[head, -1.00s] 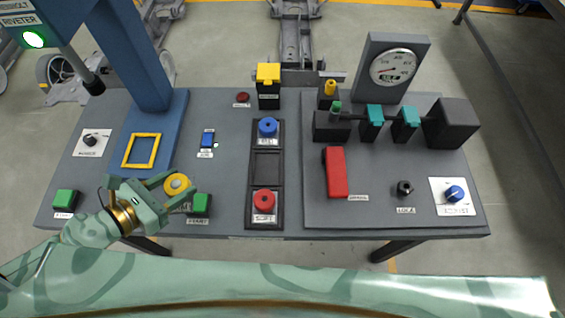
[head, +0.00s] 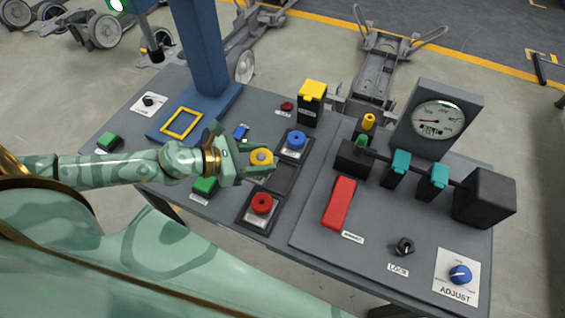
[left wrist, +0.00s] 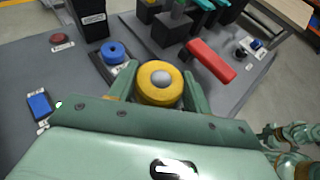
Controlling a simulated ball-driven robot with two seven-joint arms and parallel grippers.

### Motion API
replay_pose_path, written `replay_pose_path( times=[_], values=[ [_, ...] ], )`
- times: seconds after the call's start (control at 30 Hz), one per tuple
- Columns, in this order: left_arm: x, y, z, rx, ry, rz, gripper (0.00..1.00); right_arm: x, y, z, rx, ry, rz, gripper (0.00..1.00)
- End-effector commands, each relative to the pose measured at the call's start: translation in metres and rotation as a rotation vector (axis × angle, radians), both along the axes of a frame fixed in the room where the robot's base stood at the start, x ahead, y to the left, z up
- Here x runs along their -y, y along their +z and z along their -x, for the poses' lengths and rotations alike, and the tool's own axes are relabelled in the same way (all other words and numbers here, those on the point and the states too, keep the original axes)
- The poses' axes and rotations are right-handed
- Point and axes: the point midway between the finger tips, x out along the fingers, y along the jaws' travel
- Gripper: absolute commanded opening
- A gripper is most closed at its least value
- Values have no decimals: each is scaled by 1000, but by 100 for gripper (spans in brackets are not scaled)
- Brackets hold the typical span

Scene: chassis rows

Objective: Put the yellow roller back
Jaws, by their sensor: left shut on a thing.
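The yellow roller (head: 261,157) is a short yellow disc with a grey centre. My left gripper (head: 260,160) is shut on it, and in the left wrist view the roller (left wrist: 160,83) sits between the two green fingers. It is held close to a black tray (head: 283,177), which has a blue roller (head: 296,140) at its far end and a red roller (head: 262,204) at its near end. The tray's middle slot looks empty and is partly hidden by the gripper. The height of the yellow roller above the bench is hard to tell.
A red lever (head: 340,203) and a gauge (head: 440,121) stand on the raised plate at the right. A black block with a yellow top (head: 312,101) is behind the tray. A blue post (head: 203,50) rises at the left, and a green button (head: 206,186) is under my arm.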

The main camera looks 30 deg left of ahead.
Motion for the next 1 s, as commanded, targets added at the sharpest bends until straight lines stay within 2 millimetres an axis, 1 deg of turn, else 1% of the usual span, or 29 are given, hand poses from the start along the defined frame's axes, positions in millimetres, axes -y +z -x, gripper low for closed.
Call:
replay_pose_path(
  times=[0.03,0.1,0.13,0.2,0.3,0.47,0.53,0.6,0.7,1.0],
  values=[
    [3,-2,-14,7,3,1,21,3,2,0,1,1,4,0],
    [8,-10,-30,7,1,1,21,6,2,-1,1,1,7,0],
    [10,-23,-34,2,3,3,21,7,-5,1,-2,-1,9,0],
    [13,-39,-45,-1,2,4,21,8,-11,2,-6,-1,11,0],
    [17,-54,-56,-1,1,3,21,9,-17,3,-9,-2,11,0],
    [19,-64,-66,1,0,2,21,9,-21,4,-11,-3,12,0],
    [22,-73,-73,0,1,3,21,9,-26,5,-13,-3,12,0],
    [21,-89,-71,-5,1,2,21,9,-34,8,-18,-3,11,0],
    [21,-101,-71,-3,1,1,21,9,-40,9,-22,-3,12,0],
    [21,-100,-71,1,0,1,21,8,-39,9,-21,-2,11,0]
  ],
)
